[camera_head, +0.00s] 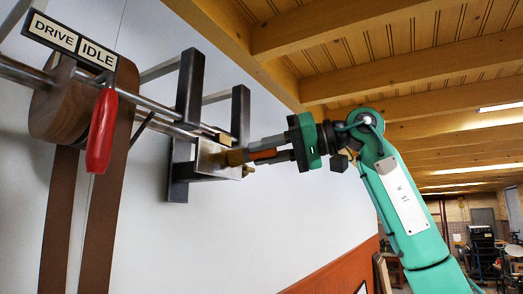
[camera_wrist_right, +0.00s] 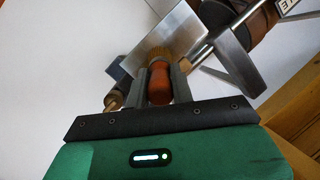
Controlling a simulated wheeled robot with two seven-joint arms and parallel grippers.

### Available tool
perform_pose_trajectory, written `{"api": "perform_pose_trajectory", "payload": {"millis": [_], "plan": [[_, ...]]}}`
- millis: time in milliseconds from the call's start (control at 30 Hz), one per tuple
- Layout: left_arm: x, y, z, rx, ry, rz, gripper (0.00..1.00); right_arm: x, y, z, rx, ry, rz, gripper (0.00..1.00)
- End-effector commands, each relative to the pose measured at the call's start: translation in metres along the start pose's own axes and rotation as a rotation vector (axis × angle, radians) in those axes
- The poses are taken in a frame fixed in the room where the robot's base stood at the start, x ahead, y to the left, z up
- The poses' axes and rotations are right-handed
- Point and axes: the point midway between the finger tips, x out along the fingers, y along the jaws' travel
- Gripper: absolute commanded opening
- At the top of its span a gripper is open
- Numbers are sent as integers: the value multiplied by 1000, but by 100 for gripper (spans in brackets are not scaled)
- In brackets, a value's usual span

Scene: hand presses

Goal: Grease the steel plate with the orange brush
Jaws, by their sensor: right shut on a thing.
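The steel plate (camera_head: 208,157) is a flat metal sheet on the wall bracket in the head view. It also shows at the top of the right wrist view (camera_wrist_right: 152,38). My right gripper (camera_head: 264,150) is shut on the orange brush (camera_head: 263,155), whose handle lies between the two fingers (camera_wrist_right: 160,88). The brush's tan bristles (camera_wrist_right: 161,55) point at the plate and overlap it in view. They look to be at or very near its face; I cannot tell firm contact. My left gripper is out of view.
Dark steel bracket arms (camera_head: 188,90) and a horizontal shaft surround the plate. To the left are a wooden pulley with a brown belt (camera_head: 60,210), a red lever handle (camera_head: 101,130) and a DRIVE/IDLE sign (camera_head: 70,40). Wooden ceiling beams (camera_head: 345,30) run overhead.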

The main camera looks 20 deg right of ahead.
Motion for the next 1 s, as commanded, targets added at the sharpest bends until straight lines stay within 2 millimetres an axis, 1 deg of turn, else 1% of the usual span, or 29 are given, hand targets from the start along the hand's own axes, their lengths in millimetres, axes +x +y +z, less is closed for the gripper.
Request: {"api": "perform_pose_trajectory", "payload": {"millis": [100, 367, 700, 867, 1000], "plan": [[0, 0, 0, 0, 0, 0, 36, -4, 9, -6, 2, 1, 0, 0], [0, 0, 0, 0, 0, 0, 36, -7, 20, -12, 1, 2, 0, 0], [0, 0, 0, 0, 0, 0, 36, -16, 42, -26, 1, 1, 0, 0], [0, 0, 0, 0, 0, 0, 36, -15, 44, -27, -1, 0, 0, 0], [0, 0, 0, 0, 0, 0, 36, -14, 42, -26, -2, 0, 0, 0]]}}
